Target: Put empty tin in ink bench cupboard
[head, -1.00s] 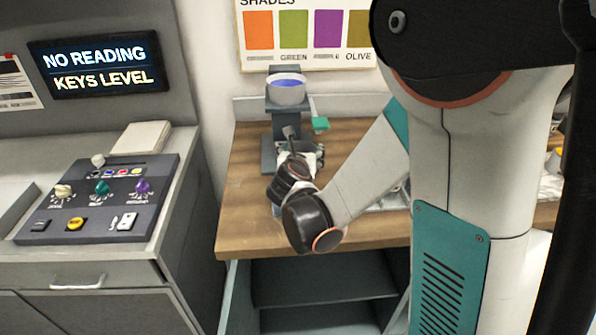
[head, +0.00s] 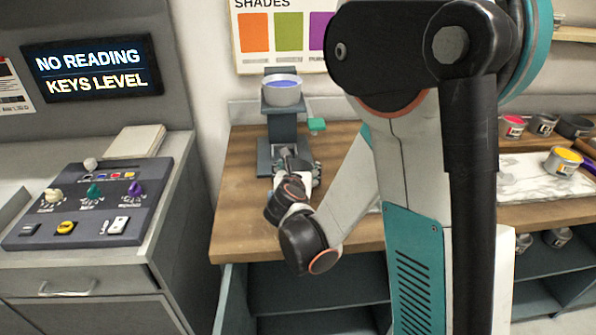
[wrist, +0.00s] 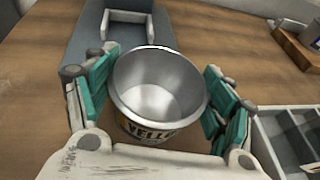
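The empty tin (wrist: 158,88) is an open, bare-metal can with a label reading "YELLO". In the wrist view it sits upright between the two teal-padded fingers of my gripper (wrist: 160,95), which appear to press on both sides; I see its bare inside. In the head view my gripper (head: 303,170) is low over the wooden bench, just in front of the dark stand; the tin is hidden there by my arm. The ink bench cupboard (head: 320,299) is below the bench top, open at the front, with a shelf inside; my arm hides part of it.
The stand (head: 283,128) carries a cup of blue ink (head: 283,90). A compartment tray (wrist: 288,135) is right of the tin. Ink tins (head: 563,162) and a marble slab (head: 520,180) are farther right. A control panel (head: 90,205) sits on the grey counter at left.

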